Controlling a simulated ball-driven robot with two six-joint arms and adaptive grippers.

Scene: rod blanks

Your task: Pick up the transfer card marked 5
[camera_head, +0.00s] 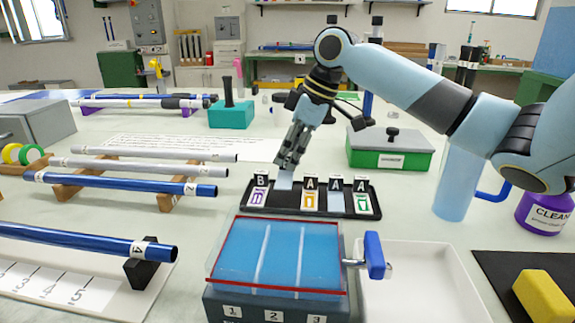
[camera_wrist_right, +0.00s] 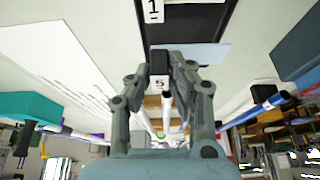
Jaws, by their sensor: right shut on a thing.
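My right gripper (camera_head: 287,160) is shut on the black tab of a transfer card, and the tab's white label reads 5 (camera_wrist_right: 160,84) in the right wrist view. The card's pale blue plate (camera_head: 284,182) hangs below the fingertips in the head view, over the black card rack (camera_head: 274,209). I cannot tell whether its lower edge is clear of the rack. The gripper also shows in the right wrist view (camera_wrist_right: 162,66), with a finger on either side of the tab. Other cards stand in the rack, with one marked B (camera_head: 260,181) at the left. My left gripper is not in view.
A blue tank with a red rim (camera_head: 209,276) stands in front of the rack, beside a white tray (camera_head: 425,285). Rods on wooden supports (camera_head: 166,201) lie left. A purple container (camera_head: 545,213) is at the right.

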